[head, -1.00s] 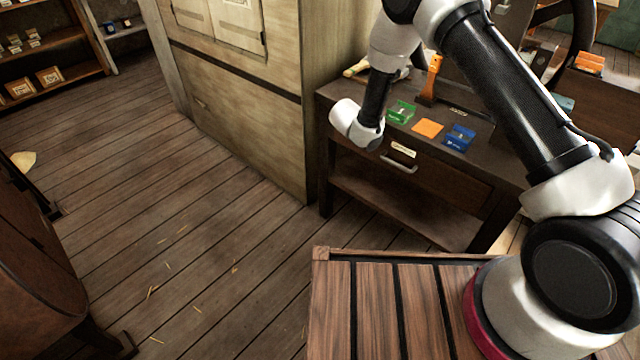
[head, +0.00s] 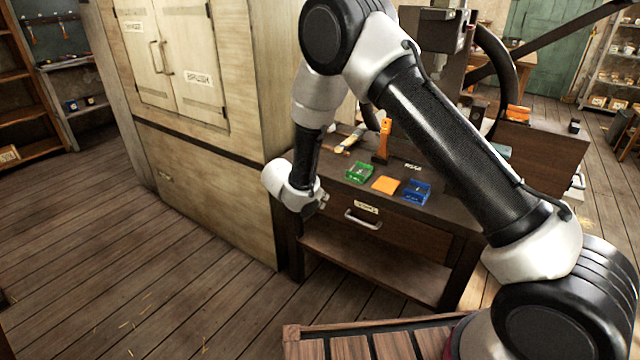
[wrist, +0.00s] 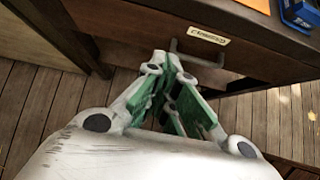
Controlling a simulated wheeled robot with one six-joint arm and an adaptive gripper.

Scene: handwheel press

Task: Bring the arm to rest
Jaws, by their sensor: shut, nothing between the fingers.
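My gripper (wrist: 172,105) shows in the wrist view with its green-padded fingers together and nothing between them. It is in the air in front of the drawer (wrist: 125,35) of the dark wooden bench, below and short of the drawer's metal handle (wrist: 198,58). In the head view my arm is bent, with its upper joint high and its wrist hanging down by the bench's front left corner. There the gripper is mostly hidden behind the wrist. The drawer handle (head: 363,219) is to the right of the wrist, and the drawer looks shut.
On the bench top (head: 440,212) lie a green box (head: 359,173), an orange square (head: 385,185) and a blue box (head: 416,192). An orange-handled tool (head: 383,141) stands behind them. A tall cabinet (head: 200,150) is close on the left. Floor at lower left is clear.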

